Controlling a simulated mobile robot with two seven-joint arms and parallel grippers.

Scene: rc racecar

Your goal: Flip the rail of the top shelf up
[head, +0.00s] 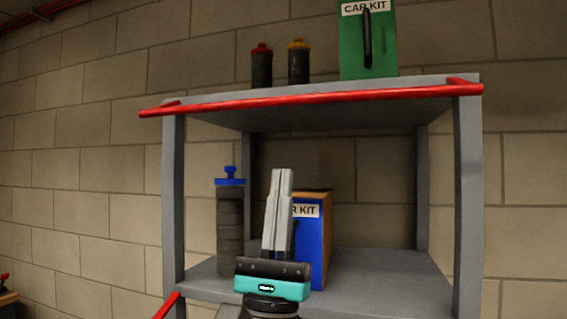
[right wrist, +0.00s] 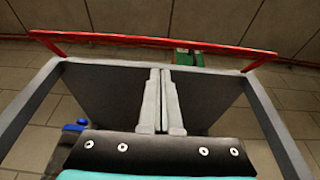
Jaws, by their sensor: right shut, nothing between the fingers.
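The red rail (head: 310,97) of the top shelf (head: 225,92) runs along the front of the shelf, at or slightly below its top edge, with a short arm at each end. In the right wrist view the rail (right wrist: 150,42) crosses above the fingertips. My right gripper (head: 282,171) is shut and empty, fingers pointing up, in front of the shelf and below the rail. It also shows in the right wrist view (right wrist: 160,72), apart from the rail. My left gripper is not in view.
On top stand a red-capped bottle (head: 262,68), a yellow-capped bottle (head: 298,65) and a green car kit box (head: 352,55). A blue-topped bottle (head: 230,225) and a blue car kit box (head: 318,240) stand on the lower shelf (head: 390,275). Grey posts (head: 468,200) flank the opening.

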